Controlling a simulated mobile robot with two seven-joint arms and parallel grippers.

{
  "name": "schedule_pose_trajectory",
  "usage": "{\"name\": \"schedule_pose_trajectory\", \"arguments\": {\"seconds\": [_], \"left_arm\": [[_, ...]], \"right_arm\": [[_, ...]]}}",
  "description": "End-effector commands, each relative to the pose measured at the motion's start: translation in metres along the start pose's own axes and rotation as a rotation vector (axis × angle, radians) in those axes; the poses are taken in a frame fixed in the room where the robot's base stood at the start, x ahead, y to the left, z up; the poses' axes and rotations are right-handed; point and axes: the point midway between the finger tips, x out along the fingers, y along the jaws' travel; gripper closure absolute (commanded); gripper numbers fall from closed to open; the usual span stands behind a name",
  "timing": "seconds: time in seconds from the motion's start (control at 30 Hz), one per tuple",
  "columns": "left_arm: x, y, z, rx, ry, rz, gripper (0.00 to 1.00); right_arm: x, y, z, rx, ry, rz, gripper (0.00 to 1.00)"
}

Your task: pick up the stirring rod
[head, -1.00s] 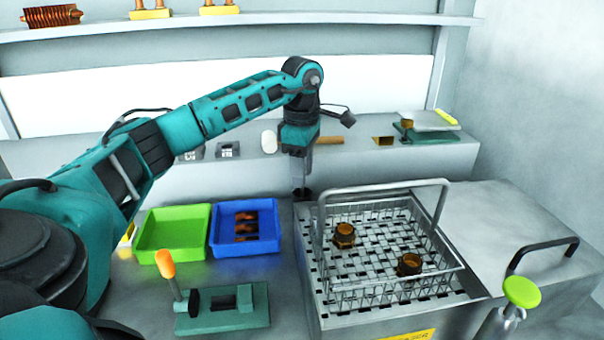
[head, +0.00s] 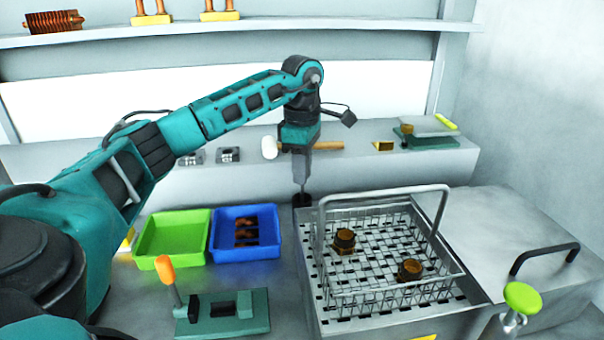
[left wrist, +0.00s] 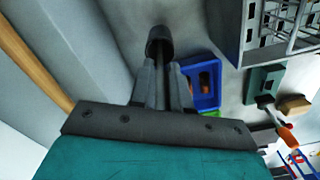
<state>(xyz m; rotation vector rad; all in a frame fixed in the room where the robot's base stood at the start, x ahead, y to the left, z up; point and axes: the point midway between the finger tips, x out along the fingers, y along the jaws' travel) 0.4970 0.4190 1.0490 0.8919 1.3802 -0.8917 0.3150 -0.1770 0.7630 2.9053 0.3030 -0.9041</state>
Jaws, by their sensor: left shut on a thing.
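My left gripper (head: 302,187) points down at the far left corner of the metal mesh belt unit. Its fingers are shut on a slim dark thing, which I take to be the stirring rod (left wrist: 163,68); it shows between the fingers in the left wrist view. A short dark cylinder (left wrist: 160,40) sits just beyond the fingertips. It also shows below them in the head view (head: 302,200). I cannot tell whether it is part of the rod or a holder around it. The fingers hide most of the rod. My right gripper is not in view.
A wire basket (head: 326,290) with brown parts stands on the mesh belt, right of my gripper. Green (head: 140,262) and blue (head: 214,258) bins stand to the left. An orange-handled clamp (head: 166,270) is in front. A mallet (head: 269,148) lies on the ledge behind.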

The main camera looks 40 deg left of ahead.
Motion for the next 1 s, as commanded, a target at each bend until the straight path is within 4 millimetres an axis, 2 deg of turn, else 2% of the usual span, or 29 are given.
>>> {"name": "schedule_pose_trajectory", "arguments": {"seconds": [0.27,0.43,0.8,1.0], "left_arm": [[-0.058,0.001,0.001,0.000,-0.004,0.006,1.00],[-0.113,0.001,0.000,-0.001,-0.003,0.006,1.00],[-0.158,0.001,0.000,-0.001,-0.001,0.004,1.00],[-0.176,0.001,0.001,0.001,0.000,0.002,1.00]], "right_arm": [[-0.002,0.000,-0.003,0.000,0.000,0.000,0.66],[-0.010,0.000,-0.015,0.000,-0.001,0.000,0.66],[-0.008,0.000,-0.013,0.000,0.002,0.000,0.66],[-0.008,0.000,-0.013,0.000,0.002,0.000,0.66]]}}
